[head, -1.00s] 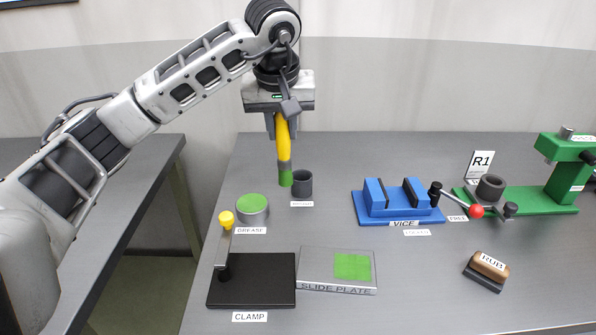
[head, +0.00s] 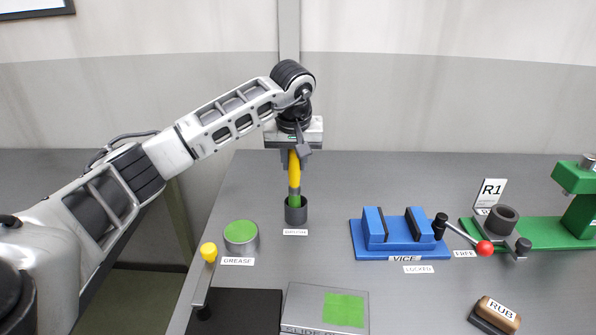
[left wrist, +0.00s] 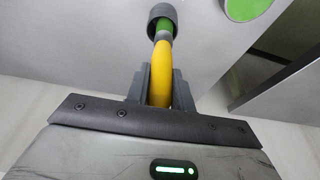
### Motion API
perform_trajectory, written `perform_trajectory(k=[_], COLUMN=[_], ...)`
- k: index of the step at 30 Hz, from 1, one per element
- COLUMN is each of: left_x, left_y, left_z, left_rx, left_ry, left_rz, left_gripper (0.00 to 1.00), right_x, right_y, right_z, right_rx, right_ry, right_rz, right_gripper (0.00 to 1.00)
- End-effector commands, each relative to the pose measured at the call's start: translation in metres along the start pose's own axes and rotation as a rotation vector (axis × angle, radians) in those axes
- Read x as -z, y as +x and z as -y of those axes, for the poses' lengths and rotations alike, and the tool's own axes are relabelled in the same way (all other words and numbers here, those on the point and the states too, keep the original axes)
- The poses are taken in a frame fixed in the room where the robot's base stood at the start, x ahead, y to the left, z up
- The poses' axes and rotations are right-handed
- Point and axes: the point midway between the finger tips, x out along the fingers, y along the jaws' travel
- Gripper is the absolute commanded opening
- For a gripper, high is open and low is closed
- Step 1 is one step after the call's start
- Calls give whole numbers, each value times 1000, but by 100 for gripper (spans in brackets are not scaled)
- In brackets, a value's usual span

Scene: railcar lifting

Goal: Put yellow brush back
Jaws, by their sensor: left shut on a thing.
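The yellow brush (head: 294,172) is upright, with a yellow handle, a grey collar and a green tip. My left gripper (head: 292,160) is shut on the handle from above. The brush's green end is inside the mouth of the dark round holder (head: 296,214), which stands on the bench with a small label in front. How deep the tip sits is hidden by the holder's wall. In the left wrist view, the brush (left wrist: 160,72) runs from between the fingers to the holder (left wrist: 161,14). My right gripper is not in view.
The grease pot (head: 241,238) with a green top stands left of the holder. The clamp lever with yellow knob (head: 209,251) and slide plate (head: 325,306) are in front. The blue vice (head: 398,235), rub block (head: 495,316) and green press (head: 545,230) are right.

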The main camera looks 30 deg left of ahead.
Motion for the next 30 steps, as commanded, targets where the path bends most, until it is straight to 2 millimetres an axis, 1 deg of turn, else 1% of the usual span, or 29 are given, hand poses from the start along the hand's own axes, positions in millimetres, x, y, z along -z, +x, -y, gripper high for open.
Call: perform_trajectory(k=[1,2,3,5,6,11,17,18,19,20,27,30], left_x=[-1,-2,-6,-9,-10,-8,-9,-9,-9,-9,-9,-8], left_y=[11,18,29,37,40,37,39,38,38,38,38,35], left_z=[0,-1,-4,-8,-9,-10,-10,-10,-10,-10,-10,-10], left_rx=[2,2,-2,-4,-5,-5,-4,-4,-4,-4,-4,-5], left_ry=[-1,1,6,11,12,15,14,14,14,14,14,14], left_rz=[3,3,3,2,0,-1,-1,-1,-1,-1,-1,-2], left_gripper=[0,0,0,0,0,0,0,32,40,45,45,45], right_x=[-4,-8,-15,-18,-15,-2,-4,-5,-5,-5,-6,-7], right_y=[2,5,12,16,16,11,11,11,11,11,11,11], right_z=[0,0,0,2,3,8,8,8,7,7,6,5], right_rx=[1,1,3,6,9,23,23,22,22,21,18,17], right_ry=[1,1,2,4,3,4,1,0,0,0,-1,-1], right_rz=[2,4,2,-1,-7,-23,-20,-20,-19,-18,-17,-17], right_gripper=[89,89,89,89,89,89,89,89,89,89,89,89])
